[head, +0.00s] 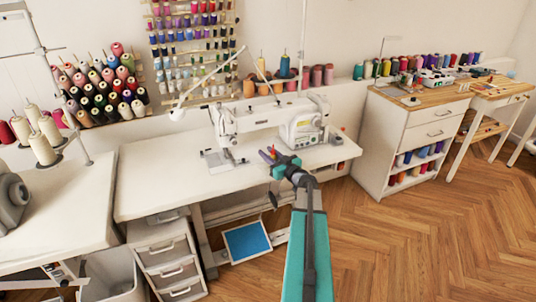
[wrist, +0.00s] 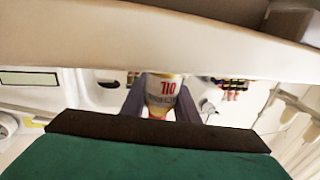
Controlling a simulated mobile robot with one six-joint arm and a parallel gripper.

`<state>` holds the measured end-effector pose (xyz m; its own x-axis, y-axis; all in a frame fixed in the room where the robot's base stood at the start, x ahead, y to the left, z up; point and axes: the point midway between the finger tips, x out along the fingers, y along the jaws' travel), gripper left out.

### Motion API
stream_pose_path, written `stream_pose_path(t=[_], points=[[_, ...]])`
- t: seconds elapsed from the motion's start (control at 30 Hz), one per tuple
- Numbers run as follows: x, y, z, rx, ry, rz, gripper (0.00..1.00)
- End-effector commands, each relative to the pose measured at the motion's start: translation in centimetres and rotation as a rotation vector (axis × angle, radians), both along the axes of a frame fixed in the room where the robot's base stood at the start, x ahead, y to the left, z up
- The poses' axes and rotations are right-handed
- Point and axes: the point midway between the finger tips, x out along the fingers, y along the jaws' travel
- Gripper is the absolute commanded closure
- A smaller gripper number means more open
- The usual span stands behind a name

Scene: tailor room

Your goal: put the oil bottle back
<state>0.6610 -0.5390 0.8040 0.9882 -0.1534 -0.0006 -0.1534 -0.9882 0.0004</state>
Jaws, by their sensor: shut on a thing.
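My gripper (head: 274,158) is over the right front part of the white sewing table (head: 150,185), in front of the white sewing machine (head: 265,120). In the wrist view its two dark fingers (wrist: 160,98) are shut on the oil bottle (wrist: 162,92), one on each side. The bottle has a pale label with red "OIL" lettering that appears upside down, and a reddish part at its lower end in the picture. In the head view only a small red tip shows at the gripper; the rest of the bottle is hidden or too small to make out.
A wooden-topped cabinet (head: 425,95) with thread spools stands to the right. Thread racks (head: 195,50) hang on the wall behind. A pale surface (wrist: 150,45) crosses the wrist view closely. Wooden floor is open at right.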

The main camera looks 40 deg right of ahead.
Motion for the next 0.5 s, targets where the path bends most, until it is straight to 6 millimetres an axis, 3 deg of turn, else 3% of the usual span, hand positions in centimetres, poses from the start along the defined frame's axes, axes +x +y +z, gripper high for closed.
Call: stream_pose_path(t=[0.1, 0.13, 0.23, 0.5], points=[[0.02, 0.0, -0.23, 0.0, 0.0, 0.0, 0.96], [0.02, 0.01, -0.26, 0.0, 0.0, 0.0, 0.71], [0.02, 0.02, -0.23, 0.0, 0.0, 0.0, 0.54], [0.02, 0.03, -0.23, 0.0, 0.0, 0.0, 0.54]])
